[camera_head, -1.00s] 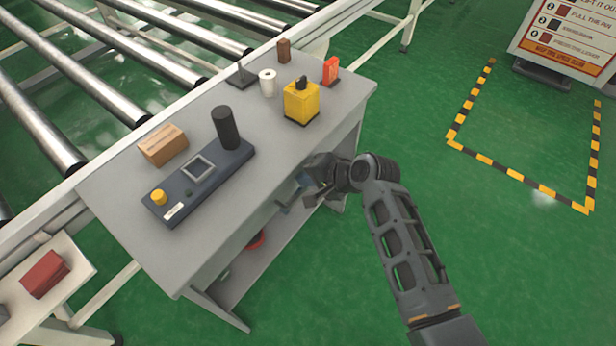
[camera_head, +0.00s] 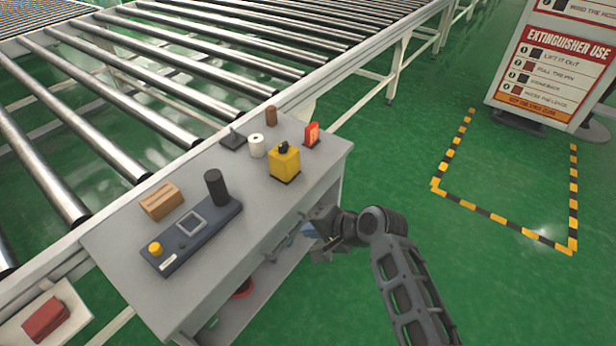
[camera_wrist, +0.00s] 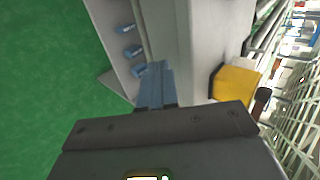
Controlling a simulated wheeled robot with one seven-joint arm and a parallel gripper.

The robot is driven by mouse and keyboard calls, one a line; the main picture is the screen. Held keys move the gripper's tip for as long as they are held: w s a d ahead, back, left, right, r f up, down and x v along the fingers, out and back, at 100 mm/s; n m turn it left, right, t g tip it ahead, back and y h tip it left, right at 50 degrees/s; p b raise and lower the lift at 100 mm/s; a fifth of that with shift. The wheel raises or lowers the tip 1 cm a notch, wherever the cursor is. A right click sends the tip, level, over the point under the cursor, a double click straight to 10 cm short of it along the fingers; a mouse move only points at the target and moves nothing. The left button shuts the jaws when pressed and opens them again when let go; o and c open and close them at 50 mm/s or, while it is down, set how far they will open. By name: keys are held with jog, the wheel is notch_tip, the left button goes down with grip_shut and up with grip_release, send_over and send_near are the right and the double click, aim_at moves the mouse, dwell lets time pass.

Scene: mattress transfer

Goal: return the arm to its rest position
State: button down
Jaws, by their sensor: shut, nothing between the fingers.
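My gripper (camera_head: 312,217) is beside the right edge of the grey table (camera_head: 128,272), just off its side, with my arm reaching in from the lower right in the head view. In the wrist view my gripper (camera_wrist: 157,86) shows its two fingers together, with nothing between them. The table edge and its side lie just beyond the fingertips. A yellow box (camera_wrist: 236,84) on the tabletop shows to the right of the fingers there.
On the tabletop stand a control panel (camera_head: 183,243), a cardboard box (camera_head: 161,201), a white roll (camera_head: 257,146) and the yellow box (camera_head: 284,163). A roller conveyor (camera_head: 150,120) runs behind. Green floor (camera_head: 375,150) is open to the right, before a sign (camera_head: 552,65).

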jog(key=s+d+f+n+t+h, duration=0.1)
jog(key=s+d+t+h, duration=0.1)
jog(key=s+d, duration=0.5)
jog(key=s+d+f+t+h, duration=0.1)
jog(key=s+d, duration=0.1)
jog(key=s, duration=0.8)
jog(key=s+d+f+n+t+h, duration=0.1)
jog(key=s+d+t+h, duration=0.1)
jog(key=s+d, duration=0.5)
jog(key=s+d+r+n+t+h, duration=0.1)
jog(key=s+d+r+n+t, duration=0.1)
jog(key=s+r, duration=0.8)
jog(key=s+d+r+n+t+h, duration=0.1)
jog(key=s+d+r+n+t, duration=0.1)
jog(key=s+r, duration=0.8)
notch_tip(320, 180, up, 4)
jog(key=shift+s+d+f+n+h, duration=0.2)
jog(key=shift+s+d+n+h, duration=0.1)
jog(key=shift+s+d+n, duration=0.25)
jog(key=shift+w, duration=0.15)
